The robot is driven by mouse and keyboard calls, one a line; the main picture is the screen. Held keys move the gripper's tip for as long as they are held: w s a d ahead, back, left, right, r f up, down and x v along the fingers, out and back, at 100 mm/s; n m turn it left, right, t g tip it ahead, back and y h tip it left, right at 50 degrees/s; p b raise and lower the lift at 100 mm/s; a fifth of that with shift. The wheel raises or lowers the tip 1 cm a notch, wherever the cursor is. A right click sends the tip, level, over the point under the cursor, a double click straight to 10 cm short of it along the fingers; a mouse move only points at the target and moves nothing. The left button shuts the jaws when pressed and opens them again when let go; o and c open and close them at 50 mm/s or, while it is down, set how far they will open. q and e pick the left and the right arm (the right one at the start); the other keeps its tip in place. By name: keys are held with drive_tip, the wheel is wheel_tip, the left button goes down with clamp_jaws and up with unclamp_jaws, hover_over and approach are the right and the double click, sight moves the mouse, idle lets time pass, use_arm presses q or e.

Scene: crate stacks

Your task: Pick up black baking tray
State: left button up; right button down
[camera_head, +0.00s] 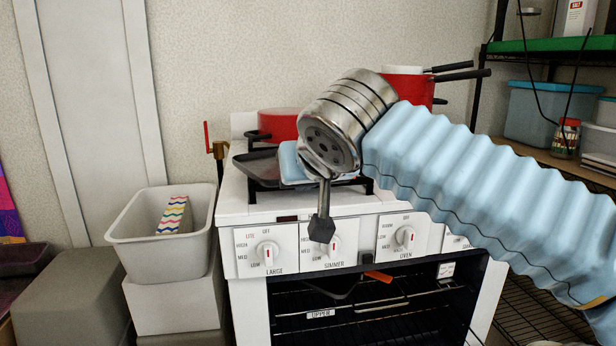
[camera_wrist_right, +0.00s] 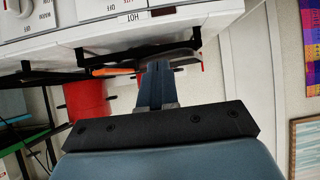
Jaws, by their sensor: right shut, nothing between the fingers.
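A black tray-like pan (camera_head: 258,168) sits on the left of the stove top, partly hidden behind a light-blue item. A second dark, flat pan (camera_head: 335,287) lies inside the oven on a rack, and I cannot tell from its shape which of the two is the baking tray. My right gripper (camera_head: 322,226) hangs fingers down in front of the stove's control panel, by the simmer knob. It is shut and empty, apart from both pans. Its closed fingers also show in the right wrist view (camera_wrist_right: 158,85). My left gripper is not in view.
The white stove's panel (camera_head: 285,265) stands above the open oven cavity with wire racks. An orange item (camera_head: 378,276) sticks out at the oven's top. A red pot (camera_head: 279,123) stands at the back. A grey bin (camera_head: 205,245) stands left of the stove; shelves fill the right.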

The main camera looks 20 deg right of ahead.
drive_tip(key=w, duration=0.2)
drive_tip(key=w+d+p, duration=0.1)
drive_tip(key=w, duration=0.5)
drive_tip(key=shift+w+d+r+p, duration=0.1)
drive_tip(key=shift+w+d+p, duration=0.2)
drive_tip(key=shift+p, duration=0.1)
drive_tip(key=shift+w+f+b, duration=0.1)
drive_tip(key=shift+f+b, duration=0.3)
drive_tip(key=shift+f, duration=0.45)
drive_tip(key=shift+s+f+b, duration=0.15)
drive_tip(key=shift+s+b, duration=0.15)
drive_tip(key=s, duration=0.1)
drive_tip(key=s+b, duration=0.1)
drive_tip(key=s, duration=0.1)
drive_tip(key=shift+s+a, duration=0.1)
drive_tip(key=shift+a, duration=0.25)
